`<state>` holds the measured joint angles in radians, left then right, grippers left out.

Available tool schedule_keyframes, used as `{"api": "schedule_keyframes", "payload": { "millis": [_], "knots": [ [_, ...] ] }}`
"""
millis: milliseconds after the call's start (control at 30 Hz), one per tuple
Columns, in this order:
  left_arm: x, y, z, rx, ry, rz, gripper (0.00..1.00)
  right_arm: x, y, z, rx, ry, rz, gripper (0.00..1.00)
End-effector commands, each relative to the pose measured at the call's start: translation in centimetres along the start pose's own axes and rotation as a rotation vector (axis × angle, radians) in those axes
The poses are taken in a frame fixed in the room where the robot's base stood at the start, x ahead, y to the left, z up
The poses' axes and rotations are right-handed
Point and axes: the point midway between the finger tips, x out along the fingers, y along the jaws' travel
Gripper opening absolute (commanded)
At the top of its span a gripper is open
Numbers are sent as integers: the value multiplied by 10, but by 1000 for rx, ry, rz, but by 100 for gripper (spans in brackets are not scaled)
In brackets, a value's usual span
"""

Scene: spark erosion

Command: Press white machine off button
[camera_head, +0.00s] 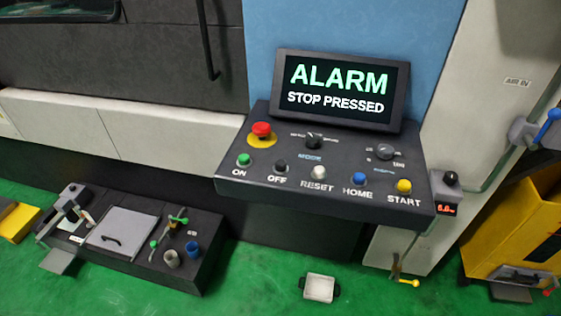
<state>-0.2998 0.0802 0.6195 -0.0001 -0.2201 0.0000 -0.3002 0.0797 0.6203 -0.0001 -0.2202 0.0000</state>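The control panel (325,205) of the machine is a dark sloped console in the middle of the view. Its black OFF button (280,165) sits in the front row, above the label OFF. A green ON button (243,160) is left of it and a white RESET button (319,172) is right of it. The screen (340,88) above reads ALARM, STOP PRESSED. Neither of my grippers shows in the head view, and nothing covers the OFF button.
A red mushroom button (261,130) stands behind the ON button. Blue HOME (359,179) and yellow START (404,186) buttons are farther right. A dark bench (195,270) with tools stands low left. A small white tray (319,287) lies on the green floor. A yellow unit (510,220) stands right.

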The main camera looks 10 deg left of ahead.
Motion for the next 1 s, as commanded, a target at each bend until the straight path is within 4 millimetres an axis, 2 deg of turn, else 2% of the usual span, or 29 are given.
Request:
{"api": "schedule_keyframes", "payload": {
  "millis": [33,133,167,1000],
  "knots": [
    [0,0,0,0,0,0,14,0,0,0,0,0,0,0],
    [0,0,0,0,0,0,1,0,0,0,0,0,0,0],
    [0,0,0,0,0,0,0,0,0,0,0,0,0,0],
    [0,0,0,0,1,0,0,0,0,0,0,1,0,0]
  ]
}}
